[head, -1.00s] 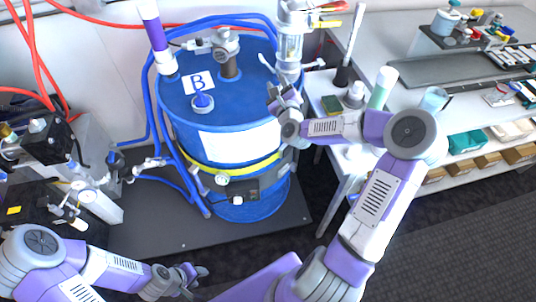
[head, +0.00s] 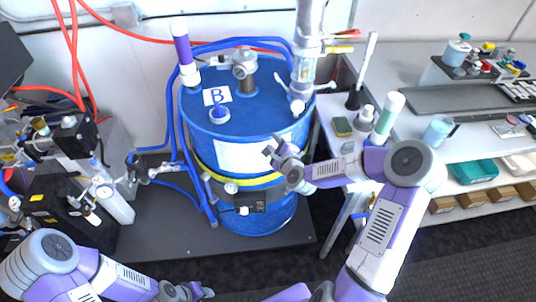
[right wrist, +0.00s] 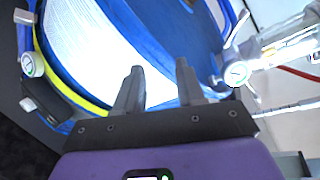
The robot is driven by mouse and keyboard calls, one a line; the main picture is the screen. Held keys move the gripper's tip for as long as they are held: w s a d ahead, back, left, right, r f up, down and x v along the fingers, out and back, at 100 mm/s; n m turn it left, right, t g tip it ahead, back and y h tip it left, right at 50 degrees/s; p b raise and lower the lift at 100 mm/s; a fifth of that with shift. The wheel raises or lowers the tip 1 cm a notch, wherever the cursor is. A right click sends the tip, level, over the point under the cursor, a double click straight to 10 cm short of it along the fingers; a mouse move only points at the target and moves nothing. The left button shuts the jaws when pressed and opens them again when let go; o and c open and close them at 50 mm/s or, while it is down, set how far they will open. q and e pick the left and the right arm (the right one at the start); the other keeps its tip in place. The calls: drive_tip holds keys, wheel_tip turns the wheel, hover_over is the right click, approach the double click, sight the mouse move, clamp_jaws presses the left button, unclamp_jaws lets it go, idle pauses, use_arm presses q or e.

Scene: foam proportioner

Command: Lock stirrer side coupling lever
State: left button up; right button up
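The clear upright cylinder (head: 306,65) stands on the right of the blue drum's lid and also shows in the right wrist view (right wrist: 285,52). A yellow-handled lever (head: 339,49) and a red-handled lever (head: 347,33) stick out from its right side. I cannot tell which part is the stirrer side coupling lever. A white fitting (head: 297,105) sits at the cylinder's foot. My right gripper (head: 271,146) is open and empty in front of the drum's white label, below that fitting; its fingers stand apart in the right wrist view (right wrist: 158,68). My left gripper (head: 201,291) is low at the bottom, its fingers unclear.
The blue drum (head: 262,215) stands on a dark base plate (head: 150,238) with blue hoses around it. A white tube with a purple band (head: 184,53) rises at the lid's left. Pump equipment (head: 108,195) is at left. A bench (head: 420,60) with cups is at right.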

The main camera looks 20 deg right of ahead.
drive_tip(key=shift+s+a+f+n+g+y, duration=0.2)
drive_tip(key=shift+a+f+n, duration=0.2)
drive_tip(key=shift+a+f, duration=0.15)
drive_tip(key=shift+s+a+f+n+g+y, duration=0.2)
drive_tip(key=shift+a+f+n, duration=0.2)
drive_tip(key=shift+a+f, duration=0.15)
drive_tip(key=shift+s+a+f+n+g+y, duration=0.15)
drive_tip(key=shift+a+f+n+g+y, duration=0.05)
drive_tip(key=shift+a+f+n, duration=0.3)
drive_tip(key=shift+a, duration=0.15)
